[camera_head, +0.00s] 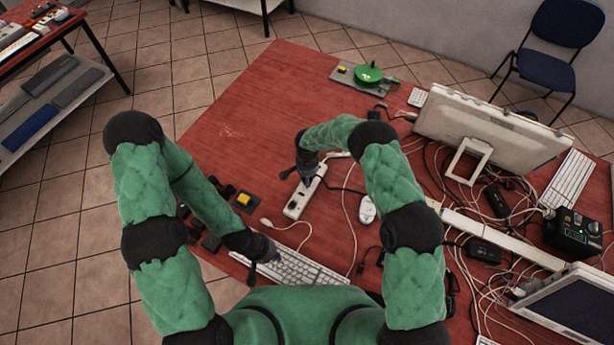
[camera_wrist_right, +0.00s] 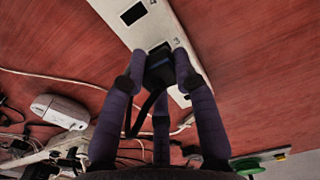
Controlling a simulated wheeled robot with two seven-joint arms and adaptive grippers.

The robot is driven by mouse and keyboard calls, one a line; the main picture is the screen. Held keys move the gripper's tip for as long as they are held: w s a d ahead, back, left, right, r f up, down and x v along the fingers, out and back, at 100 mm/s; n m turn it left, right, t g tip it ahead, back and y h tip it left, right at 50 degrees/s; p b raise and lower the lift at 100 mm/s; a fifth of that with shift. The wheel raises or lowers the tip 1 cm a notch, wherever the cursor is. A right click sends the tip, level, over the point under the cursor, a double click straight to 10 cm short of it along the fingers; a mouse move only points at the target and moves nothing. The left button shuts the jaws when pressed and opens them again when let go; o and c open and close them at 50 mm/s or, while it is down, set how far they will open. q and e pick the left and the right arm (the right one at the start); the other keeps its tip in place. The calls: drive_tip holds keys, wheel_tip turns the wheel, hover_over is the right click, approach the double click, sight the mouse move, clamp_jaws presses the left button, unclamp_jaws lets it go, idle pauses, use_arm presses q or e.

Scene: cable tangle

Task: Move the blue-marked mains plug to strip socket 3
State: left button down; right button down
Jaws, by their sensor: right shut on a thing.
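The white power strip (camera_head: 297,203) lies on the red table in front of me and crosses the top of the right wrist view (camera_wrist_right: 112,12). My right gripper (camera_head: 306,180) is at its far end. In the wrist view its fingers (camera_wrist_right: 155,78) are closed around a dark plug (camera_wrist_right: 159,70) with a black cable. The plug is over the strip beside the printed 3; I cannot tell how deep it sits. No blue mark shows clearly. An empty socket (camera_wrist_right: 133,14) is by the 4. My left gripper (camera_head: 268,256) is over the keyboard; its fingers are too small to judge.
The keyboard (camera_head: 290,268) and white mouse (camera_head: 367,209) lie near the strip. Loose cables, adapters and a monitor (camera_head: 487,128) crowd the right side. The table's far left part is clear.

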use_arm(q)
drive_tip(key=shift+f+b, duration=0.8)
drive_tip(key=shift+b, duration=0.05)
use_arm(e)
drive_tip(key=shift+r, duration=0.15)
idle(0.8)
